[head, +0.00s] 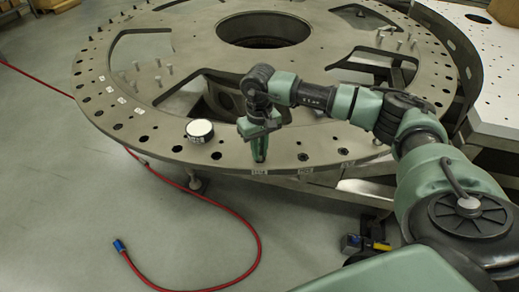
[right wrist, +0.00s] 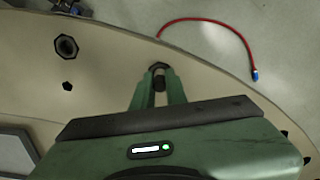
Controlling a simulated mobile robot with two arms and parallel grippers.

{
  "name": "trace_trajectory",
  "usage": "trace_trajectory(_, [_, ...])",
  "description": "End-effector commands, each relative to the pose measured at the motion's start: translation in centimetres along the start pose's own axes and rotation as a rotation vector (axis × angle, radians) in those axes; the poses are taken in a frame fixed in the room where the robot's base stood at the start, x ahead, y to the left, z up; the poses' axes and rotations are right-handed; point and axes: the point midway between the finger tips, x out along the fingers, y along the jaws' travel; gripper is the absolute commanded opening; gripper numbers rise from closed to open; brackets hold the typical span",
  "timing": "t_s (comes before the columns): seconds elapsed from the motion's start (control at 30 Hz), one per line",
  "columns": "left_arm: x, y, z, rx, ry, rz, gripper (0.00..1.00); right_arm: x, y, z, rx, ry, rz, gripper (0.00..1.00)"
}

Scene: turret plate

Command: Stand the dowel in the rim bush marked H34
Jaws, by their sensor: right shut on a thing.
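My right gripper (head: 260,158) points down at the near rim of the big round turret plate (head: 290,135). In the right wrist view its two green fingers (right wrist: 158,88) are shut on a short dark dowel (right wrist: 159,85). A dark rim bush (right wrist: 159,67) shows just beyond the fingertips. I cannot tell whether the dowel's lower end is above it or in it. A small white label (head: 259,171) sits on the plate's edge below the gripper; its text is too small to read surely. The dowel is hidden in the head view. My left gripper is out of view.
A round white-topped black puck (head: 199,130) stands on the rim, left of the gripper. Several upright pins (head: 158,80) stand on the plate farther back. A red hose (head: 250,225) with a blue end lies on the floor. A perforated table (head: 480,65) stands at the right.

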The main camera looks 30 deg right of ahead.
Motion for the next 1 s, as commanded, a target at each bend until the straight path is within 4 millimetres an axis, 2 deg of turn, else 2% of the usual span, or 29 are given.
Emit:
trace_trajectory(0.43, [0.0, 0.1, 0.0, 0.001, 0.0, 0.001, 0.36, 0.0, 0.0, 0.0, 0.0, 0.0, 0.0, 0.0])
trace_trajectory(0.47, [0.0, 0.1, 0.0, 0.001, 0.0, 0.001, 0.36, 0.0, 0.0, 0.0, 0.0, 0.0, 0.0, 0.16])
trace_trajectory(0.5, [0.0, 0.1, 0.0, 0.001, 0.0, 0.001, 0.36, 0.0, 0.0, 0.0, 0.0, 0.0, 0.0, 0.27])
trace_trajectory(0.53, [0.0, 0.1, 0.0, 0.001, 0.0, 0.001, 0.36, 0.0, 0.0, 0.0, 0.0, 0.0, 0.0, 0.36])
trace_trajectory(0.57, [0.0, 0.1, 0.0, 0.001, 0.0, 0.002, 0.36, 0.0, 0.0, 0.0, 0.0, 0.0, 0.0, 0.39])
trace_trajectory(0.87, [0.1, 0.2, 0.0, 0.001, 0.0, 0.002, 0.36, 0.0, 0.0, 0.0, 0.0, 0.0, 0.0, 0.39])
trace_trajectory(1.0, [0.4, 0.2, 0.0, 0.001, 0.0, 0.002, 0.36, -1.1, 0.0, -0.1, 0.0, 0.002, -0.001, 0.39])
